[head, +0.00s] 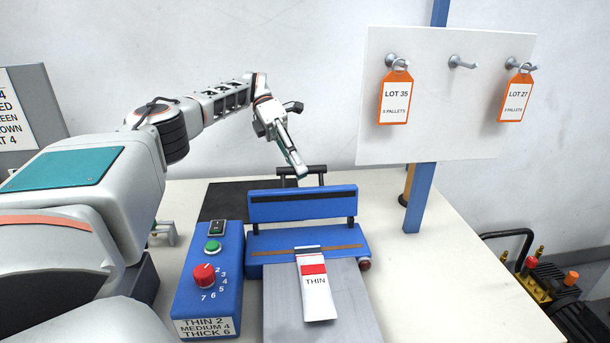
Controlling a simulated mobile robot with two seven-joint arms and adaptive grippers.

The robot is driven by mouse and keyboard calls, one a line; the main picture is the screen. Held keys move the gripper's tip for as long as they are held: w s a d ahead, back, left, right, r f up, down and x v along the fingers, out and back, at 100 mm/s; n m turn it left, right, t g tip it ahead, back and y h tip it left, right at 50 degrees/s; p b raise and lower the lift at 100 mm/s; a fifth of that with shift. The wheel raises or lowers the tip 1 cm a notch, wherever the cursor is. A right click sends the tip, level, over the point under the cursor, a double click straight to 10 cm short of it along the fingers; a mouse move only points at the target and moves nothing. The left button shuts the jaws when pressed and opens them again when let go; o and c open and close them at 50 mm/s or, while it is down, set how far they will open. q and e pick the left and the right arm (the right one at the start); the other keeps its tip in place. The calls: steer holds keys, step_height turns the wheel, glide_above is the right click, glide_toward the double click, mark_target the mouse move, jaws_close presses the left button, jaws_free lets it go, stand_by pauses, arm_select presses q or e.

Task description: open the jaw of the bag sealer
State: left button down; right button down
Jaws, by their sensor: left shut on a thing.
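The blue bag sealer stands on the table, its upper jaw (302,205) tilted up and apart from the lower bed (262,246). A black handle (318,171) rises behind the upper jaw. My left gripper (301,172) reaches down from behind and is shut on the handle, near its left part; the fingertips partly cover it. A white and red bag marked THIN (316,291) lies on the grey plate (352,305), its dark top end at the lower bed. My right gripper is not in view.
The blue control box (208,275) has a red dial, green button and black switch, left of the sealer. A white board (440,110) on a blue post (420,195) holds two orange lot tags. The table's right side (460,290) is clear.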

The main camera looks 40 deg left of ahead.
arm_select(q)
steer(key=shift+w+a+f+g+b, duration=0.1)
steer(key=shift+f+g+b, duration=0.05)
steer(key=shift+f+b, duration=0.4)
steer(key=shift+a+f+g+b, duration=0.1)
steer(key=shift+f+g+b, duration=0.05)
steer(key=shift+f+b, duration=0.4)
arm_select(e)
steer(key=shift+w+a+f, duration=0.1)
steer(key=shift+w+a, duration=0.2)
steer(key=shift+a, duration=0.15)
arm_select(q)
steer(key=shift+r, duration=0.15)
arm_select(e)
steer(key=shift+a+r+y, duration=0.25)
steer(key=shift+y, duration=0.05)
arm_select(q)
steer(key=c, duration=2.1)
jaws_free()
steer(key=shift+o, duration=0.7)
steer(key=shift+w, duration=0.1)
steer(key=shift+r, duration=0.4)
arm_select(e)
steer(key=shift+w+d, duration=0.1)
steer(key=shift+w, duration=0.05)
arm_select(q)
steer(key=shift+h, duration=0.3)
